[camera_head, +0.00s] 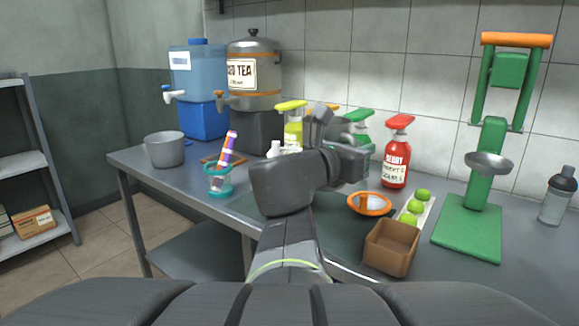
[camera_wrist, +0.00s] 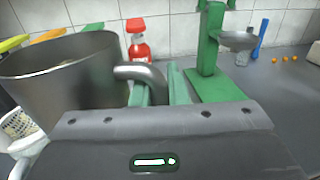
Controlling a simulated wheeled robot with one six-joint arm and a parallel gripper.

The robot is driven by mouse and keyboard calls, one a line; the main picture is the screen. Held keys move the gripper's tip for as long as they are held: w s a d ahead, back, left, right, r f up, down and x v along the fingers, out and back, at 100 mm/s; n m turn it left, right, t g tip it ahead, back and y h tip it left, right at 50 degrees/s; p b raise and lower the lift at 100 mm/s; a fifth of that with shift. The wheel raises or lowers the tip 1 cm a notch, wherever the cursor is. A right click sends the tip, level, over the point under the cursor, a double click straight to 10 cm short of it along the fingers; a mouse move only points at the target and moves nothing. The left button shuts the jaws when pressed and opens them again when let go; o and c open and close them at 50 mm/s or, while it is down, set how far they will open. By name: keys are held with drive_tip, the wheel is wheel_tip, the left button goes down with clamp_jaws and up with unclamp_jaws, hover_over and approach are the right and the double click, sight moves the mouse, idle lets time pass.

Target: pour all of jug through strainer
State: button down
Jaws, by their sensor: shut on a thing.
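A grey metal jug (camera_wrist: 65,80) fills the left of the wrist view, its rim near level and its contents hard to make out. My gripper (camera_wrist: 158,88) is shut on the jug's curved handle. In the head view my gripper (camera_head: 322,118) is raised above the counter, and the jug (camera_head: 341,128) is mostly hidden behind it.
A brown box (camera_head: 391,247) and a tray of limes (camera_head: 414,214) are close to the orange-rimmed piece. A green press (camera_head: 470,225) stands at right. Syrup bottles, including a red one (camera_head: 396,155), line the back. A grey pot (camera_head: 165,150) and teal holder (camera_head: 218,182) are at left.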

drive_tip(key=shift+s+r, duration=0.45)
drive_tip(key=shift+r, duration=0.1)
drive_tip(key=shift+r+p, duration=1.45)
